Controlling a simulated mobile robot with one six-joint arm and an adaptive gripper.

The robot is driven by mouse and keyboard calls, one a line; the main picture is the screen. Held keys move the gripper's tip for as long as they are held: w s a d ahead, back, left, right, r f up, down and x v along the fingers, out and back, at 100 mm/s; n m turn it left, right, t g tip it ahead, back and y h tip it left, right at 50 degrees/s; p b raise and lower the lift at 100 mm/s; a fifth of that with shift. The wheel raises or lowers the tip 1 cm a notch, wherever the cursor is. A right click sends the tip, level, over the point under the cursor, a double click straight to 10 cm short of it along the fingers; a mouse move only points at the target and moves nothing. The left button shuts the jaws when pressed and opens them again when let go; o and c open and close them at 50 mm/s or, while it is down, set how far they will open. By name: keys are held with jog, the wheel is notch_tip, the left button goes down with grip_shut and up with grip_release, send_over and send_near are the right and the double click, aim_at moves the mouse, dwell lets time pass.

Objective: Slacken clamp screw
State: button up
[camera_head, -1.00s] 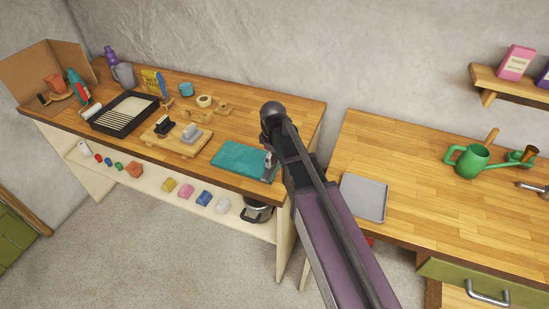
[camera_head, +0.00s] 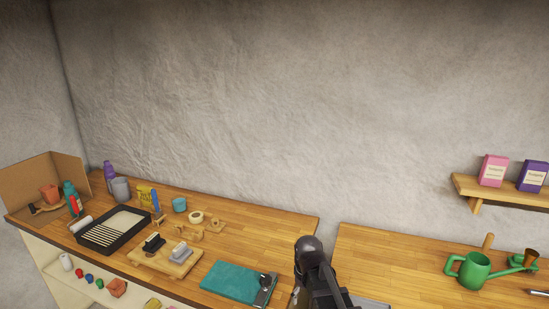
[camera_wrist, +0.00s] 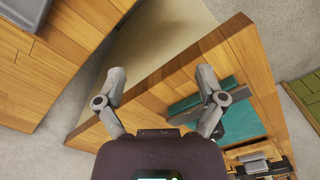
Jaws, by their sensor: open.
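A small grey metal piece with a dark knob (camera_head: 265,287), perhaps the clamp, sits at the right edge of a teal mat (camera_head: 233,280) on the left workbench. Its screw is too small to make out. My gripper (camera_wrist: 161,85) is open and empty in the wrist view, its two fingers spread above the bench corner. The teal mat (camera_wrist: 243,122) is beyond and beside the right finger, which covers part of it. I cannot pick out the clamp there. In the head view my dark arm rises right of the mat; the gripper does not show clearly.
The left bench (camera_head: 290,232) holds a black paint tray (camera_head: 113,228), a wooden board with two blocks (camera_head: 168,258), tape (camera_head: 196,217) and cups. A gap separates it from the right bench (camera_head: 400,260), with a green watering can (camera_head: 472,270). A wall shelf (camera_head: 500,192) is at right.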

jog(key=s+d+m, duration=0.3)
jog(key=d, duration=0.1)
jog(key=s+d+m, duration=0.3)
jog(key=s+d, duration=0.1)
dwell(1.1)
